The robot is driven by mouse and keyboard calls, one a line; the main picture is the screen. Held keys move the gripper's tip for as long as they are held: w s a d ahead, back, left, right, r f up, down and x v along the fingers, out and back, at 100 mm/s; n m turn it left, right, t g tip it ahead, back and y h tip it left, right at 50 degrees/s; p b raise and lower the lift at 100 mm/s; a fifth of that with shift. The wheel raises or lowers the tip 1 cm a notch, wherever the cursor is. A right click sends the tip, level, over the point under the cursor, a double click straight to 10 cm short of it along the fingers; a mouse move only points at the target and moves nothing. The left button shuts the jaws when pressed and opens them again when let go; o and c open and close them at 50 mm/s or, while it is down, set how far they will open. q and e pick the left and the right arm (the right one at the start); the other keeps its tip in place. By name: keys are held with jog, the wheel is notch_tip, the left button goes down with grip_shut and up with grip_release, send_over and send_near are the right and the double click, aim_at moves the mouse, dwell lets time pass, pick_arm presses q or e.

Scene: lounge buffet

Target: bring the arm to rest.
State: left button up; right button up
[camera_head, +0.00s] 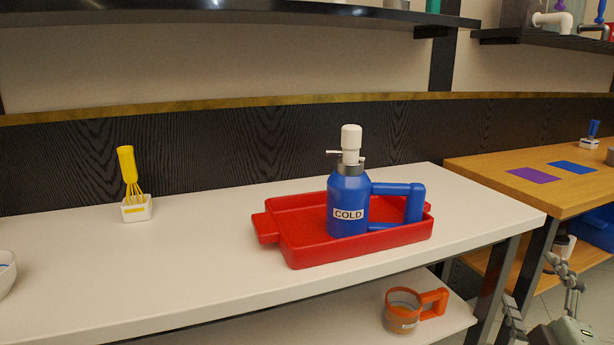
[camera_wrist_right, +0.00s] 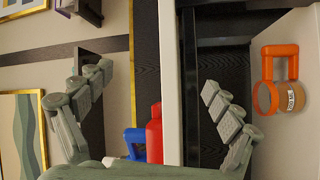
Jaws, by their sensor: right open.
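My right gripper (camera_head: 530,280) is at the lower right of the head view, beside the right end of the white counter. Its two fingers are spread apart with nothing between them. The right wrist view also shows the open fingers (camera_wrist_right: 155,80), one on each side of the picture. The part of my right arm above the gripper is mostly out of the head view. My left arm and left gripper do not show in either view.
A red tray (camera_head: 300,255) holding a blue "COLD" pump jug (camera_head: 347,190) stands on the white counter (camera_head: 190,265). An orange-handled cup (camera_head: 404,299) sits on the lower shelf. A wooden table (camera_head: 480,172) stands right. A yellow whisk (camera_head: 127,165) stands in a white holder.

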jog(key=s+f+m+g+h, duration=0.1)
jog(key=s+f+m+g, duration=0.15)
jog(key=f, duration=0.45)
jog(key=s+f+m+g, duration=0.1)
jog(key=f+m+g, duration=0.2)
jog(key=f, duration=0.3)
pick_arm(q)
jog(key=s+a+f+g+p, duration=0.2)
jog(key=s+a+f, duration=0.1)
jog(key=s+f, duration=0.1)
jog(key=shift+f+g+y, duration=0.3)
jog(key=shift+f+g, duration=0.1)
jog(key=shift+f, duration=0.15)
pick_arm(e)
jog(key=s+a+f+m+g+y, duration=0.1)
jog(key=s+a+f+m+g, duration=0.1)
jog(key=s+a+f+g, duration=0.3)
jog(key=s+a+f+m+g+y, duration=0.2)
jog(key=s+a+f+g, duration=0.3)
jog(key=s+f, duration=0.8)
notch_tip(320, 180, down, 3)
jog(key=shift+s+a+f+y, duration=0.1)
jog(key=shift+s+a+y, duration=0.2)
jog(key=shift+a, duration=0.9)
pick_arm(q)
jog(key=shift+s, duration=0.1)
pick_arm(e)
jog(key=shift+m, duration=0.25)
